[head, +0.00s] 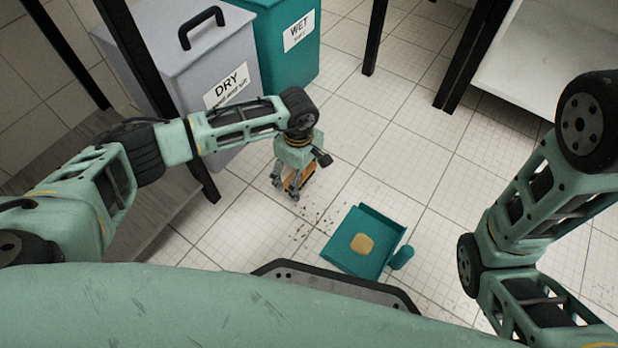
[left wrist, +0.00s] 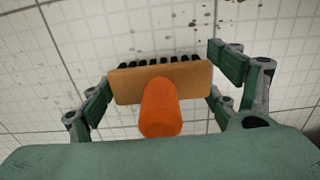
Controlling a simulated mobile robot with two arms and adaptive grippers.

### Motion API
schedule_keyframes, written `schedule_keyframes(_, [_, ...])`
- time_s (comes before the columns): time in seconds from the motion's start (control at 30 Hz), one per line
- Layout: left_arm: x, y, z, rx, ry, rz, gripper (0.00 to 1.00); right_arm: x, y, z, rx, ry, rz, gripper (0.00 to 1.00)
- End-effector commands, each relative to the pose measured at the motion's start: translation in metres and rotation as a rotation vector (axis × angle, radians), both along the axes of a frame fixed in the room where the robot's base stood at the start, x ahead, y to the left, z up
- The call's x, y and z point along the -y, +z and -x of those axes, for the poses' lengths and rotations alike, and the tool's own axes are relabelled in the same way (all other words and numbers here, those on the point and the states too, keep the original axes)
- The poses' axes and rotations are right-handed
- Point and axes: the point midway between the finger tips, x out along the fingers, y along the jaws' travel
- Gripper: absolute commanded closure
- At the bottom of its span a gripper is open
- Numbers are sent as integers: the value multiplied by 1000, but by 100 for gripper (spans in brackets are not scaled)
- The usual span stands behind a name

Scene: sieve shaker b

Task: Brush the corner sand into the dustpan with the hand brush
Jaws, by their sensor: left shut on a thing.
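My left gripper (head: 291,188) is shut on the hand brush (head: 296,178), low over the floor. In the left wrist view the brush (left wrist: 160,84) has a tan wooden block, an orange handle pointing toward the camera and black bristles on the far side. Dark specks of sand (head: 318,212) lie scattered on the tiles between the brush and the dustpan.
A grey DRY bin (head: 205,68) and a teal WET bin (head: 285,45) stand behind my left arm. A dark table leg (head: 375,38) and a white shelf unit (head: 535,65) stand at the back. Tiled floor right of the dustpan is clear.

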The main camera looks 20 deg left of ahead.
Motion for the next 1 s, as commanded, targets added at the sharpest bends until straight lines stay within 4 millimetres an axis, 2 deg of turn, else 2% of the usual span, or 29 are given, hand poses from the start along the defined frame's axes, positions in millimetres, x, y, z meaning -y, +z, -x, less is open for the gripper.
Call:
schedule_keyframes(0.27, [0, 0, 0, 0, 0, 0, 41, 0, 0, 0, 0, 0, 0, 60])
schedule_keyframes(0.73, [1, -21, 1, 0, 0, 0, 41, 0, -16, 0, -1, 0, 0, 60])
schedule_keyframes(1.0, [1, -23, 1, 0, 0, 0, 41, 0, -16, 0, -1, 0, 0, 60])
